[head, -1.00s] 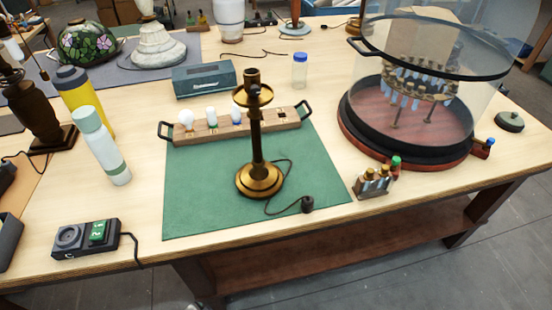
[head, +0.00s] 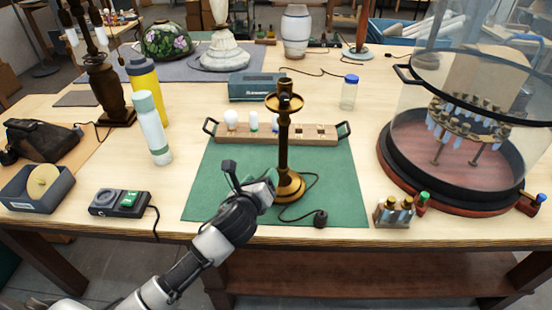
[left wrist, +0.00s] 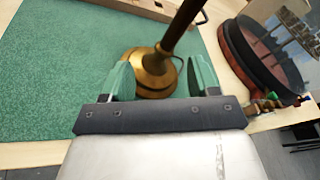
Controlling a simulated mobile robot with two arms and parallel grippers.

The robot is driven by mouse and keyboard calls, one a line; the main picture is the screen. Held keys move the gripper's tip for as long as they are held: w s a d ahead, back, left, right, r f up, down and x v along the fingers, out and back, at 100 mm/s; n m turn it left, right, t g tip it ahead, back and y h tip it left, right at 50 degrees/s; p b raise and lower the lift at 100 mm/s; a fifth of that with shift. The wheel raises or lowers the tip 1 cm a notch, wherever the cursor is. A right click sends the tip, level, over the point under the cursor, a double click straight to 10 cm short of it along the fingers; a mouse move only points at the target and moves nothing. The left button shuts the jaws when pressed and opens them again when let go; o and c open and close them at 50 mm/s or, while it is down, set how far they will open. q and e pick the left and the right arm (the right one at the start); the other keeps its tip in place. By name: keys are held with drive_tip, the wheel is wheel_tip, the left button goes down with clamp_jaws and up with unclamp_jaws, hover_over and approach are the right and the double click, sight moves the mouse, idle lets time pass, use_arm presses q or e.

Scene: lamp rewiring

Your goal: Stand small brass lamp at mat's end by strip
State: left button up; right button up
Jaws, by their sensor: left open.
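The small brass lamp (head: 284,140) stands upright on the green mat (head: 222,180), right of the mat's middle, with no shade. Its round base (left wrist: 152,72) and slanting stem show in the left wrist view. Its dark cord runs right to a plug (head: 320,218) near the mat's front edge. My left gripper (head: 250,178) is open at the lamp's front left, low over the mat. In the left wrist view its two fingers (left wrist: 163,78) stand either side of the base; I cannot tell if they touch. A wooden bulb strip (head: 300,134) lies along the mat's back edge. My right gripper is out of view.
A black socket box (head: 120,203) with a green switch sits left of the mat. A white-green bottle (head: 152,128) stands behind it. The mat's left part is bare.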

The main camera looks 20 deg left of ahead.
sight(286, 126)
use_arm(q)
drive_tip(key=w+d+r+m+t+h, duration=0.1)
drive_tip(key=w+d+r+m+t, duration=0.15)
drive_tip(key=r+m, duration=0.4)
drive_tip(key=w, duration=0.5)
drive_tip(key=w+p, duration=0.1)
drive_tip(key=w, duration=0.5)
drive_tip(key=shift+w+a+f, duration=0.1)
drive_tip(key=shift+a+f, duration=0.1)
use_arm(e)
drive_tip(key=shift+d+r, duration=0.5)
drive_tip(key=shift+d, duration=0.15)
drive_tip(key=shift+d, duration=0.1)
use_arm(q)
clamp_jaws()
drive_tip(key=shift+r, duration=0.2)
drive_tip(key=shift+w+r+p, duration=0.1)
drive_tip(key=shift+r+p, duration=0.45)
drive_tip(key=shift+p, duration=0.05)
drive_tip(key=shift+r+p, duration=1.95)
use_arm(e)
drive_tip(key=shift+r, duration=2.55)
